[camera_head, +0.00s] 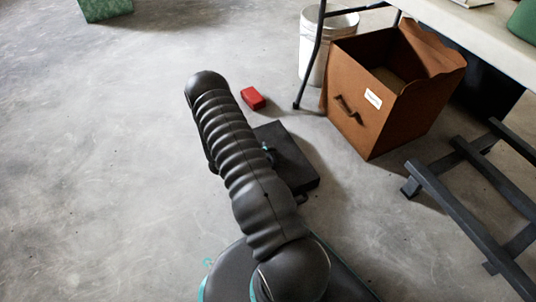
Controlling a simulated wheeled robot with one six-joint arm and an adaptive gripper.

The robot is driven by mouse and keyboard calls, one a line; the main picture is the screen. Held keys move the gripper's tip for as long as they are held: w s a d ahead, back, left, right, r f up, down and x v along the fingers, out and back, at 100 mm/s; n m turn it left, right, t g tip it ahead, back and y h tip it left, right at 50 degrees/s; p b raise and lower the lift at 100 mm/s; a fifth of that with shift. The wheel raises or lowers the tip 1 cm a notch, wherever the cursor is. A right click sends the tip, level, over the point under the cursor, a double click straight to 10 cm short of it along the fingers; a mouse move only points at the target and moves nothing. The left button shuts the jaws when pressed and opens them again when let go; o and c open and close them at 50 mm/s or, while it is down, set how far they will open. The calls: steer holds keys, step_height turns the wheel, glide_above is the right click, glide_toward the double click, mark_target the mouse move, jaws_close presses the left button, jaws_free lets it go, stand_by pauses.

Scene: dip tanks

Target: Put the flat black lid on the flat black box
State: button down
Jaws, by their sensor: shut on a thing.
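A flat black square thing (291,158), with a smooth top and a low side, shows right of my dark ribbed arm, near the middle of the view. My arm covers its left part. I cannot tell the flat black lid from the flat black box here, nor whether one lies over the other. My gripper (268,151) is mostly hidden behind the arm; only a small dark and teal part peeks out against the black thing. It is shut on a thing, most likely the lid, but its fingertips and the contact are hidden.
A small red block (253,98) lies on the floor just beyond the black thing. An open brown box (350,105), a white bucket (313,62) and a table (470,30) stand at upper right. A dark frame (455,205) is at right. The floor at left is clear.

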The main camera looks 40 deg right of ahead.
steer(key=c, duration=1.1)
jaws_free()
